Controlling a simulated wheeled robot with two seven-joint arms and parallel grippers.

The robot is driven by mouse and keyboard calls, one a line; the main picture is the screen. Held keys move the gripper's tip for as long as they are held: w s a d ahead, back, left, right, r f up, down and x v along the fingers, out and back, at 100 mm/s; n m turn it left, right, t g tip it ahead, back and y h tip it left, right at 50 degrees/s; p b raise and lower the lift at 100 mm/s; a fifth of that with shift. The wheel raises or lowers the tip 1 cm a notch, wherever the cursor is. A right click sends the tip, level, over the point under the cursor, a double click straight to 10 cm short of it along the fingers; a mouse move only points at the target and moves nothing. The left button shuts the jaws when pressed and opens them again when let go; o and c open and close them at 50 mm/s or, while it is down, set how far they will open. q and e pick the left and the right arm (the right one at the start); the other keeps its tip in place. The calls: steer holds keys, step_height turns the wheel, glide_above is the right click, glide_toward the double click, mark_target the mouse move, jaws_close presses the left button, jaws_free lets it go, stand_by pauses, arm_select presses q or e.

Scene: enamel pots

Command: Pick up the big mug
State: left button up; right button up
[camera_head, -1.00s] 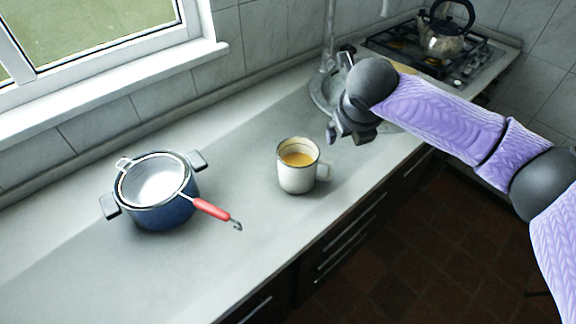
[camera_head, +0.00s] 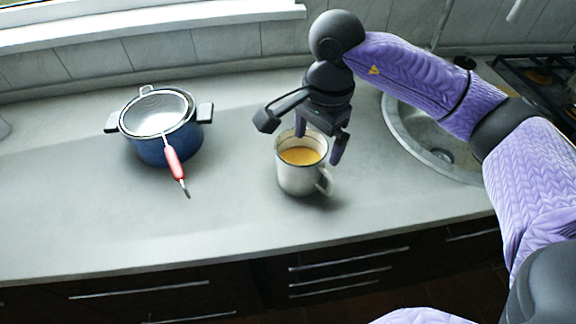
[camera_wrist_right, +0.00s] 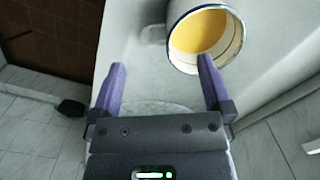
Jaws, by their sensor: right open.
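The big mug (camera_head: 297,180) is white with a dark rim and holds an orange-yellow drink. It stands upright on the counter, its handle (camera_head: 325,182) toward the lower right. My right gripper (camera_head: 318,146) is open and empty at the mug's far right side. In the head view one finger is at the far rim and the other is to the right of the mug. In the right wrist view the mug (camera_wrist_right: 203,32) lies past the fingertips, toward the right one, and the gripper (camera_wrist_right: 161,63) has nothing between its fingers. My left gripper is not in view.
A blue pot (camera_head: 168,147) with a sieve (camera_head: 157,112) on top stands left of the mug, the red sieve handle (camera_head: 174,162) pointing to the front. A round sink (camera_head: 425,150) is at the right, the hob (camera_head: 540,80) beyond it. The counter (camera_head: 90,225) in front is clear.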

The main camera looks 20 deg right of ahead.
mark_target(326, 171)
steer(key=shift+h, duration=0.3)
steer(key=f, duration=0.3)
steer(key=d+f+b, duration=0.1)
steer(key=f, duration=0.2)
steer(key=d+f+b, duration=0.1)
steer(key=f, duration=0.3)
steer(key=shift+d, duration=0.25)
jaws_close()
